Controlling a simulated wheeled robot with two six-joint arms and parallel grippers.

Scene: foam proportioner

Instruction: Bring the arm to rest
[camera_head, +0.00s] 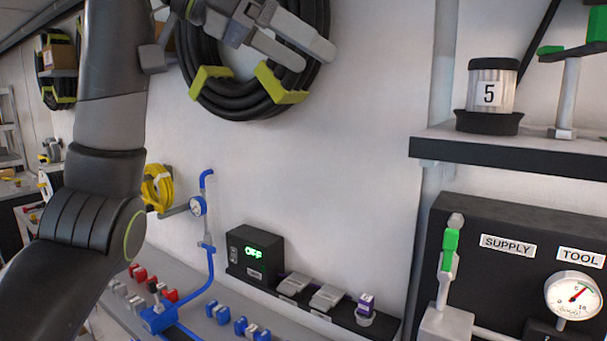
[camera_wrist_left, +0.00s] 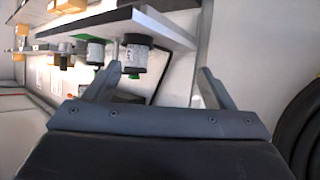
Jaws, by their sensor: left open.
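My left arm (camera_head: 100,190) rises along the left side of the head view. Its gripper (camera_head: 313,58) is at the top, in front of a black hose coil (camera_head: 200,80) on the wall. The two grey fingers are apart with nothing between them. In the left wrist view the same gripper (camera_wrist_left: 160,80) has its fingers spread and empty, with a shelf and dark canisters (camera_wrist_left: 133,55) beyond them. My right gripper is in neither view.
A shelf (camera_head: 500,146) holds a canister marked 5 (camera_head: 490,92). Below are a panel with SUPPLY and TOOL labels (camera_head: 508,245) and a gauge (camera_head: 573,295). A box reading OFF (camera_head: 254,254) and blue pipe (camera_head: 211,270) stand lower down. The wall between (camera_head: 350,180) is bare.

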